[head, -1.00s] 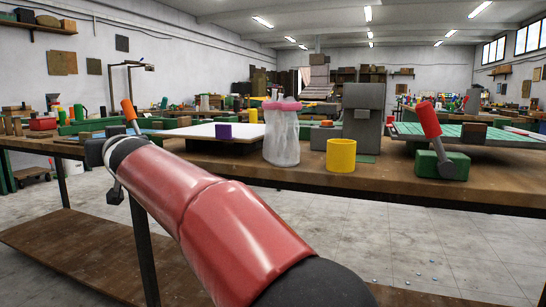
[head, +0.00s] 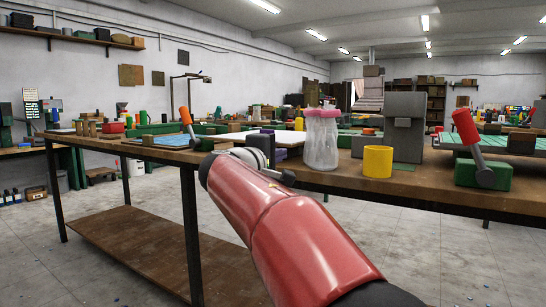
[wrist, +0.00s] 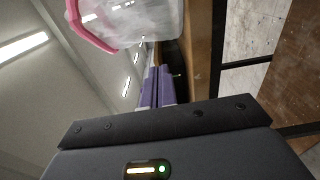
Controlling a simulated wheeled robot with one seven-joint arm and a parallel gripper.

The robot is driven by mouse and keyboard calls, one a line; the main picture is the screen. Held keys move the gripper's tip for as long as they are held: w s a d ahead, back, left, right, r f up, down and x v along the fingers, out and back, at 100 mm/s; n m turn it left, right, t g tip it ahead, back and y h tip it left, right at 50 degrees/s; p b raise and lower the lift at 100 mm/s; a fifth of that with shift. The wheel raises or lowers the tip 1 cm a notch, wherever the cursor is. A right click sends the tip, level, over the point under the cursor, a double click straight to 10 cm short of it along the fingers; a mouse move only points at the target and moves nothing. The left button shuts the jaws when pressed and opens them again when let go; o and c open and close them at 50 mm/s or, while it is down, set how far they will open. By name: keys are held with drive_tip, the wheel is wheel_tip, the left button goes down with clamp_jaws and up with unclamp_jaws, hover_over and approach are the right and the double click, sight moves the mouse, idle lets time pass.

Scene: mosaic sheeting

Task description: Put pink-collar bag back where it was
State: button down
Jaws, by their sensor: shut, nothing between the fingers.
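The pink-collar bag (head: 321,143) is a pale, see-through bag with a pink collar round its top. It stands upright on the wooden bench (head: 420,192), left of a yellow cup. In the wrist view the bag (wrist: 145,22) shows at the top, partly cut off by the frame edge, beyond my fingers. My gripper (wrist: 155,75) has purple fingers, which are together and empty. The fingers look apart from the bag, to its left in the head view. My red arm hides part of the bench there.
A yellow cup (head: 377,161) stands close to the right of the bag, with a grey machine (head: 404,128) behind it. A red-handled lever tool (head: 482,165) is farther right. A white board (head: 287,138) lies left of the bag.

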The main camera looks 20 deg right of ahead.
sight(313, 151)
drive_tip(key=shift+w+d, duration=0.35)
drive_tip(key=shift+d, duration=0.85)
drive_tip(key=shift+w+d, duration=0.4)
drive_tip(key=shift+d, duration=0.75)
drive_tip(key=shift+w+d, duration=0.35)
drive_tip(key=shift+d, duration=0.85)
drive_tip(key=d, duration=0.3)
drive_tip(key=shift+s+d, duration=0.15)
drive_tip(key=shift+d, duration=0.1)
drive_tip(key=shift+a, duration=0.15)
